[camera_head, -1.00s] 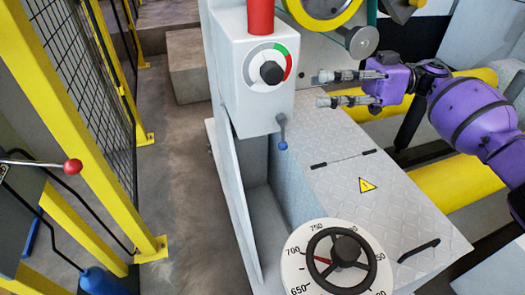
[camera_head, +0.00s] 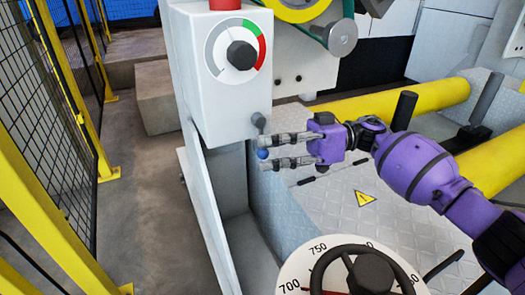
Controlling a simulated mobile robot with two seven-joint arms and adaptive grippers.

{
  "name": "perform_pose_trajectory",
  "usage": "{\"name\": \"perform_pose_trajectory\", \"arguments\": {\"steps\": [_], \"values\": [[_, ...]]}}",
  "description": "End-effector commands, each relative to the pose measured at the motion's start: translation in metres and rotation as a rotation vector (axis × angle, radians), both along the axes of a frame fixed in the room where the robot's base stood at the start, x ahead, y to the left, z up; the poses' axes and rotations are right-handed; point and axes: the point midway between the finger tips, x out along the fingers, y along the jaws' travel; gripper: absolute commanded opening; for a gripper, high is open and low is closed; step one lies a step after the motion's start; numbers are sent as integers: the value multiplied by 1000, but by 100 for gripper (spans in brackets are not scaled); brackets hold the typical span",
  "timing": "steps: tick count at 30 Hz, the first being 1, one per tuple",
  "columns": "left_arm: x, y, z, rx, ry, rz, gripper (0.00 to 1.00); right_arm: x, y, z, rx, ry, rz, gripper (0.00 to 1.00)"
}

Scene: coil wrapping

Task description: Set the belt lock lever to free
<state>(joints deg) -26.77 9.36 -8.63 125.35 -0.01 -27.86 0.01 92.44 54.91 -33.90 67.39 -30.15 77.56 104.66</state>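A small grey lever (camera_head: 261,130) with a blue ball knob (camera_head: 262,154) hangs from the lower right edge of the white control box (camera_head: 220,112). No label on it can be read. My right gripper (camera_head: 264,153) reaches in from the right with its two fingers apart, one above the other. The blue knob shows at the gap between the fingertips; I cannot tell whether they touch it. The upper finger overlaps the lever's stem in the picture. My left gripper is not in view.
The box carries a black rotary knob (camera_head: 241,55) on a green and red dial. A black handwheel (camera_head: 372,273) on a numbered dial stands at bottom. Yellow fencing (camera_head: 60,110) lines the left.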

Motion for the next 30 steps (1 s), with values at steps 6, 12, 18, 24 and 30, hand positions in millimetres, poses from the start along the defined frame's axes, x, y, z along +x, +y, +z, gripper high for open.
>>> {"name": "perform_pose_trajectory", "arguments": {"steps": [6, 12, 18, 24, 30], "values": [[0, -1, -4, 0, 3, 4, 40, -3, 14, 0, 0, -1, -1, 30], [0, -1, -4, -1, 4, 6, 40, -3, 15, 0, 0, -1, -1, 30], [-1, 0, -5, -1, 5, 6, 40, -3, 15, 0, 0, -1, 0, 8], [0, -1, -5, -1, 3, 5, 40, -4, 14, 0, -1, 0, 2, 0], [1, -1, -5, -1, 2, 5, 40, -5, 15, 0, 3, 2, 4, 0]]}}
